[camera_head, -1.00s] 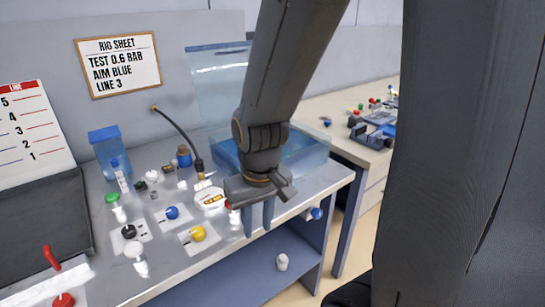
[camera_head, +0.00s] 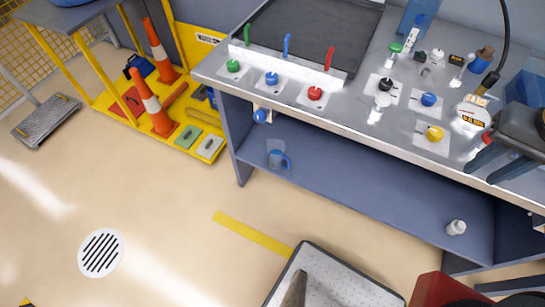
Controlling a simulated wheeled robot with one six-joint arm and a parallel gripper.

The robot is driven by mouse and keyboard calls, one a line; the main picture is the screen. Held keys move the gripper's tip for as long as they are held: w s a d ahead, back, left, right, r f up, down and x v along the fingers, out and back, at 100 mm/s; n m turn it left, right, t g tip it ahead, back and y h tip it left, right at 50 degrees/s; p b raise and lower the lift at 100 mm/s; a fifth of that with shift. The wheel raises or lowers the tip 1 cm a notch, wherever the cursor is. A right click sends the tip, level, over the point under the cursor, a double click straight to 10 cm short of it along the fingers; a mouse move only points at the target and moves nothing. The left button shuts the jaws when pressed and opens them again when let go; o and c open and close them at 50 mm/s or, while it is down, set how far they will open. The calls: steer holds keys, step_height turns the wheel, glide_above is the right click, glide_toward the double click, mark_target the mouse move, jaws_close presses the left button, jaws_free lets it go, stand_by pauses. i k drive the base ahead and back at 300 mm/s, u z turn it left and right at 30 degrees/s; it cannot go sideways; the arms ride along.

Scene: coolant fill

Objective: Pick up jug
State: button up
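A small jug (camera_head: 276,155) stands on the lower blue shelf of the bench, near its left end. Its lower part and handle are blue, its upper part looks clear, and the handle points right. My gripper (camera_head: 479,176) is at the far right, over the front part of the bench top, well to the right of the jug and apart from it. Its two dark fingers are spread with nothing between them. Part of my gripper and arm is cut off by the right edge.
The bench top (camera_head: 350,111) with several coloured knobs and levers overhangs the shelf (camera_head: 350,185). A blue knob (camera_head: 262,116) hangs under its front edge, near the jug. A white bottle (camera_head: 456,227) stands on the shelf's right. Cones (camera_head: 155,105) stand far left; floor before the jug is clear.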

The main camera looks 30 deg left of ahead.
mark_target(275, 148)
steer(key=u, duration=1.55)
